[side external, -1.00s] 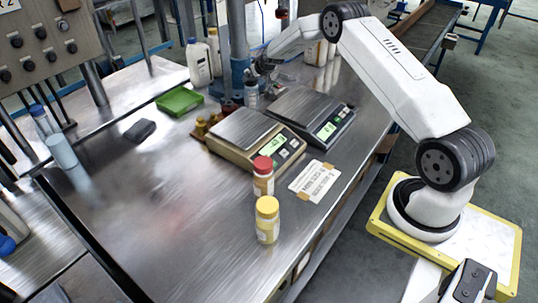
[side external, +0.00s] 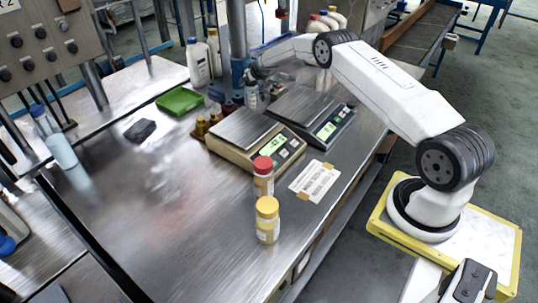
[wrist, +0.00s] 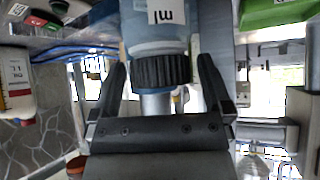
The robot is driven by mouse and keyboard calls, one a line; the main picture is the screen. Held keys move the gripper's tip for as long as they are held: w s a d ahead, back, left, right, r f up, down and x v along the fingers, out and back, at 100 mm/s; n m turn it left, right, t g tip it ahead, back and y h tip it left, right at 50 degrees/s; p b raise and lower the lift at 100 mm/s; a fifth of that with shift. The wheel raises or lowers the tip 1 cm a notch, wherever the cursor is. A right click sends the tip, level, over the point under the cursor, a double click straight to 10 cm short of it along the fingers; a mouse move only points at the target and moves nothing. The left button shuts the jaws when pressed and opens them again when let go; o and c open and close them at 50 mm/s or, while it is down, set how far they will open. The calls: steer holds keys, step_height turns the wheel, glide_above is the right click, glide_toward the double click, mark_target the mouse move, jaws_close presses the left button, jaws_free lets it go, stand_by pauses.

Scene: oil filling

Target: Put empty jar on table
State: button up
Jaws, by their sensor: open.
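In the wrist view, which looks upside down, my gripper (wrist: 160,64) is open, with one finger on each side of a dark ribbed collar or cap (wrist: 163,71). The collar joins a bluish body with an "ml" label (wrist: 165,14). A short grey cylinder shows on the collar's other side. I cannot tell whether the fingers touch it. In the side view, my gripper (side external: 254,72) is at the blue column, by a small pale jar with a dark top (side external: 250,94); the fingers are too small there to read. The jar's contents cannot be told.
Two scales (side external: 255,138) (side external: 312,117) stand to the jar's right and front. A red-capped jar (side external: 263,176) and yellow-capped jar (side external: 267,220) stand in front. A green tray (side external: 180,101) and dark block (side external: 140,131) lie left. The steel table (side external: 175,215) is clear at front left.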

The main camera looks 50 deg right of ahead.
steer(key=shift+w+d+f, duration=0.1)
steer(key=shift+w+f, duration=0.1)
stand_by(0.5)
jaws_close()
